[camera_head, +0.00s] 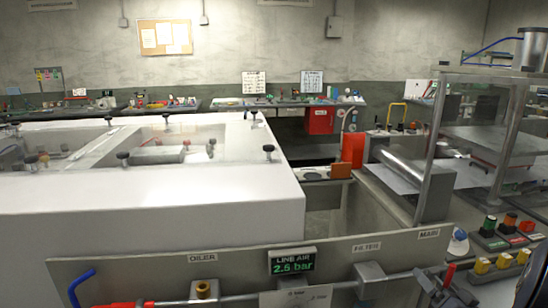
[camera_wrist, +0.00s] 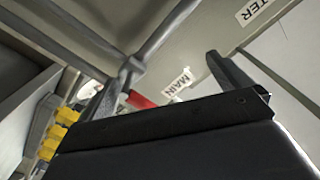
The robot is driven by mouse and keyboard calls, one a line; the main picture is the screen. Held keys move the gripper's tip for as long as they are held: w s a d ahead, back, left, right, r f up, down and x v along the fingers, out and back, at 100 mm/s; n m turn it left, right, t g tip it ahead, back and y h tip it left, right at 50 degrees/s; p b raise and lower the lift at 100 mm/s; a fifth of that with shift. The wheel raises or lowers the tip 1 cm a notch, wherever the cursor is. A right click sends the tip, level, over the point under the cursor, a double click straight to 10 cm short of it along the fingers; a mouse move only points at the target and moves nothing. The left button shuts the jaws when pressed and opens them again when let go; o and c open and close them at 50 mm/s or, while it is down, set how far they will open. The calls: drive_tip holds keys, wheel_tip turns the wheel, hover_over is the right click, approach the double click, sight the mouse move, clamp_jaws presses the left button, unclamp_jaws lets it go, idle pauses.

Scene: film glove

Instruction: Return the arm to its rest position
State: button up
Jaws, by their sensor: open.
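My gripper (camera_wrist: 160,72) is open, with its two dark fingers spread apart in the wrist view. Nothing is held between them. A red handle (camera_wrist: 139,100) shows between and beyond the fingers, partly hidden by the gripper's body. I cannot tell whether it touches the gripper. In the head view, the red handle (camera_head: 449,275) stands at the lower right, below the MAIN label (camera_head: 429,234), with dark gripper parts close around it. Most of my arm is out of view.
A grey panel (camera_head: 225,266) with a LINE AIR display (camera_head: 292,261) reading 2.5 bar crosses the front. A grey pipe (camera_wrist: 165,35) runs close past the gripper. Yellow knobs (camera_head: 503,261) stand at right. A large white housing (camera_head: 200,205) fills the left.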

drive_tip(key=n+b, duration=0.2)
drive_tip(key=f+n+b, duration=0.1)
drive_tip(key=n+b, duration=0.1)
drive_tip(key=s+f+n+b, duration=0.1)
drive_tip(key=n+b, duration=0.1)
drive_tip(key=b, duration=0.1)
drive_tip(key=shift+s+a, duration=0.1)
drive_tip(key=shift+a, duration=0.1)
idle(0.5)
